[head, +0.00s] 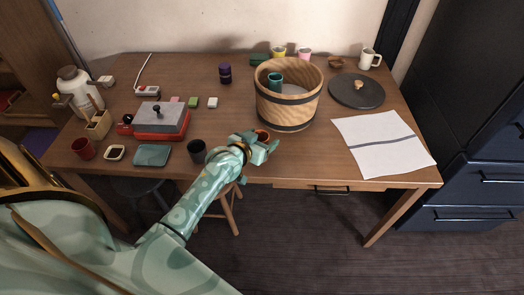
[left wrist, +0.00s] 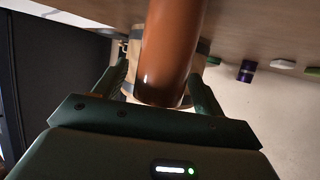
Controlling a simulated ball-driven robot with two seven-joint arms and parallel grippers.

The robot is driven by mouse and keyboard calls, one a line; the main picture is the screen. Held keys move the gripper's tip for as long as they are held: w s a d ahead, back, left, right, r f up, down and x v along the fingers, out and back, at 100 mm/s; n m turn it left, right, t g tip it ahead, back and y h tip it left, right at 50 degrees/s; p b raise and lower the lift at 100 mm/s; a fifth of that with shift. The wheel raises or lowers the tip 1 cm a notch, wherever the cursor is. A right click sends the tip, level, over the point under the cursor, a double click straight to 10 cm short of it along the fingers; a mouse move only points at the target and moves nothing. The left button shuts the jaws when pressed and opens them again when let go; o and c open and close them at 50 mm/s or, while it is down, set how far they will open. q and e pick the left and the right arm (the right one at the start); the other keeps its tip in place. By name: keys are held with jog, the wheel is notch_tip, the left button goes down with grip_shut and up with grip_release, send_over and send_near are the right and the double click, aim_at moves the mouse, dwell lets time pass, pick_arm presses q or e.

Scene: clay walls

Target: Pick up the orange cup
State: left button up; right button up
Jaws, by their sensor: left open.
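The orange cup (head: 262,134) stands near the front edge of the wooden table, in front of the wooden bucket, mostly hidden by my left gripper (head: 263,148) in the head view. In the left wrist view the cup (left wrist: 172,45) fills the middle, between the two spread fingers of the left gripper (left wrist: 160,82). The fingers are open, one on each side of the cup; a gap shows on the left finger's side, and I cannot tell whether the other finger touches it. My right gripper is not in view.
The wooden bucket (head: 289,103) with a teal cup (head: 275,80) inside stands just behind. A dark cup (head: 196,151) stands left of my gripper. A white cloth (head: 382,146) lies at right. A red-based press (head: 160,122) and small dishes occupy the left side.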

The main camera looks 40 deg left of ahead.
pick_arm(q)
jog(key=shift+r, duration=0.15)
jog(key=c, duration=1.1)
jog(key=shift+c, duration=0.2)
